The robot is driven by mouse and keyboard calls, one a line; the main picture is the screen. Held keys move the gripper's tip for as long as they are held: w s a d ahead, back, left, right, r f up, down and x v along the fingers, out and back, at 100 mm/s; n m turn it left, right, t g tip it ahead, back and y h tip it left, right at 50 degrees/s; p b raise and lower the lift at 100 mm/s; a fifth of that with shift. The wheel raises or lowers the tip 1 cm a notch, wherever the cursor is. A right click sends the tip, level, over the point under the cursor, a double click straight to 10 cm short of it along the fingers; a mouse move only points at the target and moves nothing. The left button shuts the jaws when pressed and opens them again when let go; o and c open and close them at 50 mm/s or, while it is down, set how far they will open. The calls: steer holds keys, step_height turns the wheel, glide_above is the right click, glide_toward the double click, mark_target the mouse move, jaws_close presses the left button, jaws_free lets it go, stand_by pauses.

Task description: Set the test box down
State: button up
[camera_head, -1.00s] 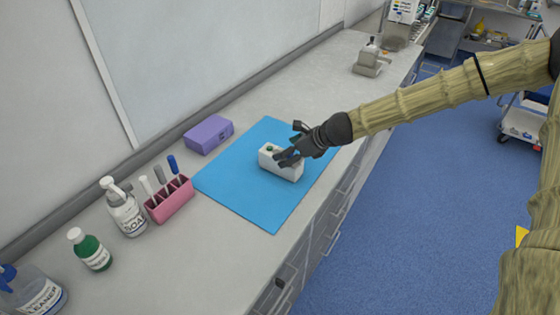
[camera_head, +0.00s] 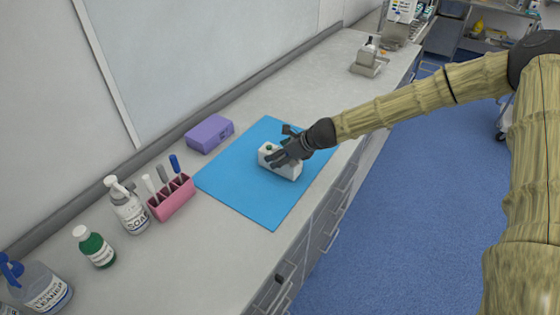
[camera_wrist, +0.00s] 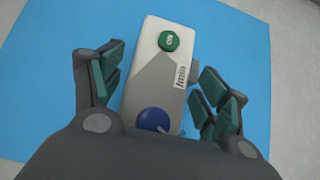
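The test box (camera_head: 281,168) is white and sits on the blue mat (camera_head: 240,190), toward the mat's right side. In the wrist view the box (camera_wrist: 152,62) shows a grey panel, a green button near its far end and a blue round knob near its close end. My gripper (camera_head: 286,147) is over the box from the right. In the wrist view my gripper (camera_wrist: 160,85) is open, with one finger on each side of the box and a gap on both sides. My palm hides the near end of the box.
A purple box (camera_head: 210,133) lies beside the mat toward the wall. A pink holder with pens (camera_head: 172,200), a soap bottle (camera_head: 128,210), a green bottle (camera_head: 96,248) and a cleaner bottle (camera_head: 46,288) stand at left. The counter beyond the mat is mostly clear.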

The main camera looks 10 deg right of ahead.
steer(key=shift+s+r, duration=0.15)
steer(key=c, duration=1.2)
steer(key=shift+r, duration=0.1)
